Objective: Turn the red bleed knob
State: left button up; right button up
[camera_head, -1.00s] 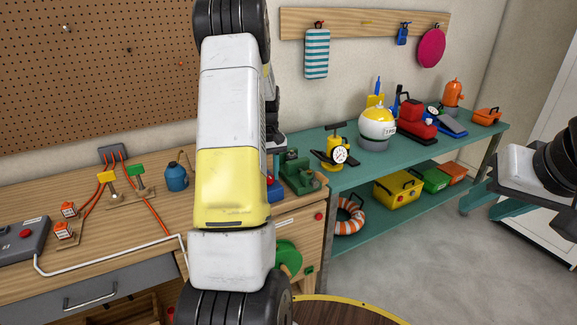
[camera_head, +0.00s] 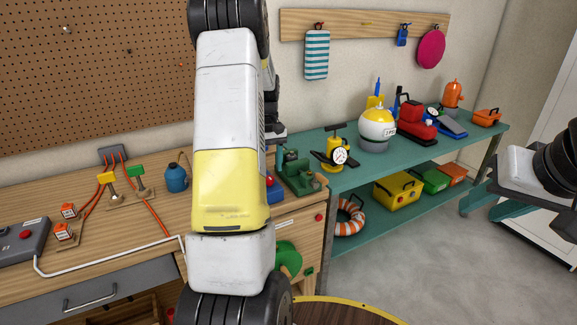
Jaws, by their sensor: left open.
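A small red ball-shaped knob (camera_head: 269,181) shows on a blue part (camera_head: 275,193) at the right end of the wooden bench, just right of my left arm. Whether this is the bleed knob I cannot tell for sure. A red round button (camera_head: 319,217) also sits on the bench's front. My left gripper (camera_head: 275,131) is open, mostly hidden behind my own white and yellow arm. Only dark and pale parts of it show above the bench, above and apart from the red knob. My right arm shows at the right edge; its gripper is out of view.
A green machine (camera_head: 297,174) stands beside the blue part. A yellow pump with a gauge (camera_head: 336,153) and a white and yellow dome (camera_head: 376,131) stand on the teal shelf (camera_head: 420,152).

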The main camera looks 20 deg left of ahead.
pick_arm(q)
jog(key=shift+r, duration=2.25)
jog(key=shift+d, duration=0.1)
